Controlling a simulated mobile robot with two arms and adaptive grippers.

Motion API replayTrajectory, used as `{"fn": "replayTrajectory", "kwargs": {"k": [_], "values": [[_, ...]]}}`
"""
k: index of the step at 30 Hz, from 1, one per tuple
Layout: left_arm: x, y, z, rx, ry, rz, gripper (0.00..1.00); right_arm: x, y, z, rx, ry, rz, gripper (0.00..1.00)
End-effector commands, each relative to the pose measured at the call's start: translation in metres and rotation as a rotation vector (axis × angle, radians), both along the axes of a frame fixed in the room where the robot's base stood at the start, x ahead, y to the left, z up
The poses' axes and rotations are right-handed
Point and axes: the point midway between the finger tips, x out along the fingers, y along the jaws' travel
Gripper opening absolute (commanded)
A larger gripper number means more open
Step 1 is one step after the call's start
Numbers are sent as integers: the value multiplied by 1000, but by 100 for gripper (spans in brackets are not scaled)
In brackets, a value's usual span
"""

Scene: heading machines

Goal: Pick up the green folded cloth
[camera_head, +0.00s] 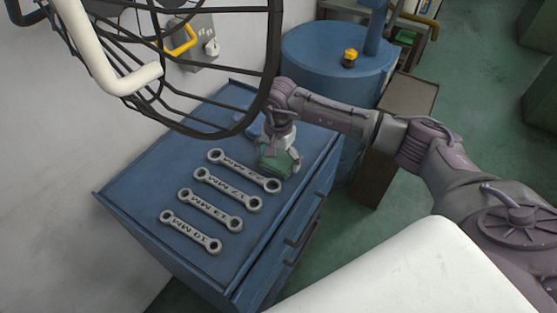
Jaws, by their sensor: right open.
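The green folded cloth (281,163) lies on the blue cabinet top, near its right edge, beside the end of the uppermost wrench. My right gripper (277,147) comes down from above at the cloth, with its arm reaching in from the right. The gripper is open, and its fingers are small and partly lost against the cloth, so I cannot tell whether they touch it. My left gripper does not show.
Several marked wrenches (212,207) lie in a row on the blue cabinet (135,192). A black wire cage (215,128) overhangs its back. A blue drum (318,55) with a yellow-topped object (350,57) stands behind. A brown box (402,115) stands to the right.

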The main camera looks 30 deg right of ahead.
Motion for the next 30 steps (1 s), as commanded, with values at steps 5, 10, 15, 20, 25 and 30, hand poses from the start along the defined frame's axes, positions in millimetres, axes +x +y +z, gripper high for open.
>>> {"fn": "replayTrajectory", "kwargs": {"k": [5, 10, 15, 20, 25, 30], "values": [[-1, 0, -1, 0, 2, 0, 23, 0, 0, 0, 0, 0, 0, 90], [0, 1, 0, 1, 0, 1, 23, 0, 0, 0, 0, 0, 0, 62], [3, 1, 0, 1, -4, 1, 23, 0, 0, 0, 0, 0, -1, 56], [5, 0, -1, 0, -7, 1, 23, 0, 0, 2, -1, -1, -1, 56], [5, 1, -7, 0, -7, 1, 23, 1, 0, 14, 1, -4, -1, 56], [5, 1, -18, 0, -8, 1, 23, 1, -2, 43, -2, -7, -1, 56]]}}
